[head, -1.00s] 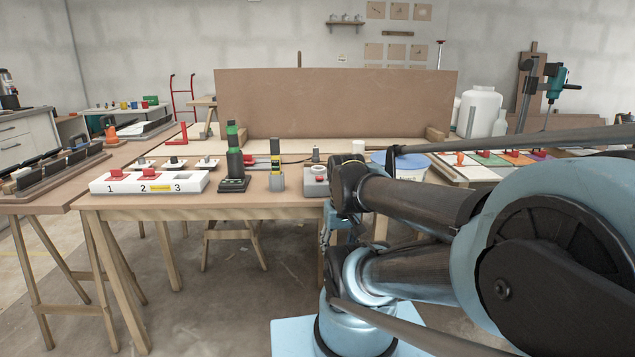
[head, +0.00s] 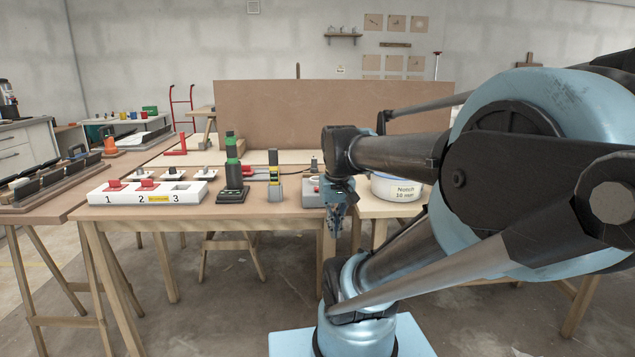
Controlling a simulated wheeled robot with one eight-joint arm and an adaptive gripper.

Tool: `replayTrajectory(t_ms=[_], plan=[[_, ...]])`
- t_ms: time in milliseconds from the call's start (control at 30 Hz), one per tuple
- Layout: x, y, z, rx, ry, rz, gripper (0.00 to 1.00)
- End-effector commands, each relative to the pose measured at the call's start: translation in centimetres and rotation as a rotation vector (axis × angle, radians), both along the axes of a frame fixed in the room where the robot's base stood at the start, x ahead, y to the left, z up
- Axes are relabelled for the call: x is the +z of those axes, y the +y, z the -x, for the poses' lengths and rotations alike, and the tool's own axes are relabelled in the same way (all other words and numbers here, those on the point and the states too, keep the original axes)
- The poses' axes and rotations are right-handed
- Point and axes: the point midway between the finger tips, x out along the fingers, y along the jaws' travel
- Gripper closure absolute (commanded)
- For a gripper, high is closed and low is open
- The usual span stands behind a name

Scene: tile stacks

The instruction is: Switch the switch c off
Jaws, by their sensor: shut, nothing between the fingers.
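Three small white plates with dark levers stand in a row behind a white numbered box: a left switch (head: 140,174), a middle switch (head: 172,172) and a right switch (head: 204,172). No letter is readable on them, so I cannot tell which is switch c or how its lever is set. My gripper (head: 333,228) hangs down at the table's front edge, well to the right of these switches and apart from them. It looks shut and empty, small in the view.
The white box (head: 120,198) holds red pieces in slots 1 and 2. A green-and-black stack (head: 232,170), a yellow-and-black stack (head: 274,172) and a grey box (head: 311,190) stand between my gripper and the switches. A labelled tub (head: 396,188) stands to the right.

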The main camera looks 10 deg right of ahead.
Motion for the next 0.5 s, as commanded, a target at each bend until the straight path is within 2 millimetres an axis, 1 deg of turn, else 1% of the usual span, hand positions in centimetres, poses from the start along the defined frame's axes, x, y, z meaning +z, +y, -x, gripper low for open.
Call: replayTrajectory(t_ms=[33, 100, 267, 500], plan=[[1.1, 0.0, -0.9, -0.004, 0.01, -0.002, 1.0], [2.5, 0.0, -2.0, -0.01, 0.026, -0.002, 1.0], [5.4, 0.0, -4.6, -0.022, 0.061, -0.006, 1.0], [9.3, 0.0, -8.8, -0.042, 0.114, -0.01, 1.0]])
